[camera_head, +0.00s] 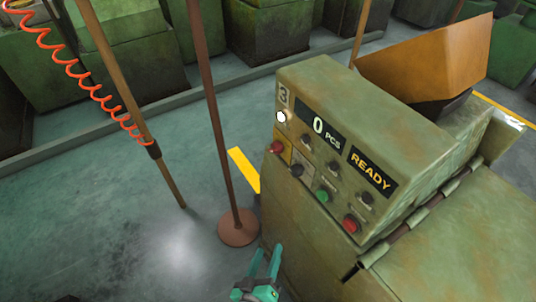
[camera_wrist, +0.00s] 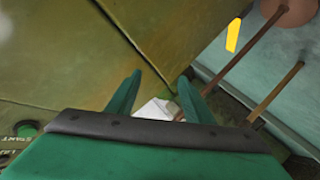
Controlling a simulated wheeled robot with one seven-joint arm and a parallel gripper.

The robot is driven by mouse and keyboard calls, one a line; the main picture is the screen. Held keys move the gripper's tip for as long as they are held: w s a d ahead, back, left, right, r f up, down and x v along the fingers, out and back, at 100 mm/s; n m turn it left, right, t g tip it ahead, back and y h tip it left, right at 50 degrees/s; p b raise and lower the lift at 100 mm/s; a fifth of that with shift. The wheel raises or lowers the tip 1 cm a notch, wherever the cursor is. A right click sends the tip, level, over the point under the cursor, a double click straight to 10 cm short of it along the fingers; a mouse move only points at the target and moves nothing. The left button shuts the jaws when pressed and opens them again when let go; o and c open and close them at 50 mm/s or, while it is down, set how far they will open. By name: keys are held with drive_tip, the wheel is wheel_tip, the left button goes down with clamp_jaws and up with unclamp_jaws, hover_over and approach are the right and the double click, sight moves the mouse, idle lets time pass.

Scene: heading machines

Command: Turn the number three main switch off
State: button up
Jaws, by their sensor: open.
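The number three machine (camera_head: 330,95) has a green control panel with a "3" at its upper left. A red knob (camera_head: 277,147) sits at the panel's left edge beside a yellow plate; it looks like the main switch, but its label is too small to read. The display reads 0 PCS and a lit sign reads READY. My teal gripper (camera_head: 267,252) is open and empty, low and in front of the machine, below the panel and apart from the red knob. In the wrist view my open fingers (camera_wrist: 158,78) point along the machine's green side; the red knob does not show there.
A green button (camera_head: 322,196) and a red button (camera_head: 350,224) sit lower on the panel. A brown post on a round base (camera_head: 238,228) stands left of my gripper. A wooden pole (camera_head: 138,115) with a coiled orange cable (camera_head: 82,73) is further left.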

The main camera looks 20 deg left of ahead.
drive_tip(key=w+a+r+t+h, duration=0.1)
drive_tip(key=w+a+r+h, duration=0.15)
drive_tip(key=w+r, duration=0.2)
drive_tip(key=m+t+h, duration=0.3)
drive_tip(key=t+h, duration=0.1)
drive_tip(key=h, duration=0.2)
approach(270, 151)
drive_tip(key=x, duration=0.8)
drive_tip(key=shift+w+d+r, duration=0.1)
drive_tip(key=shift+w+r, duration=0.1)
drive_tip(key=shift+w, duration=0.1)
drive_tip(key=c, duration=1)
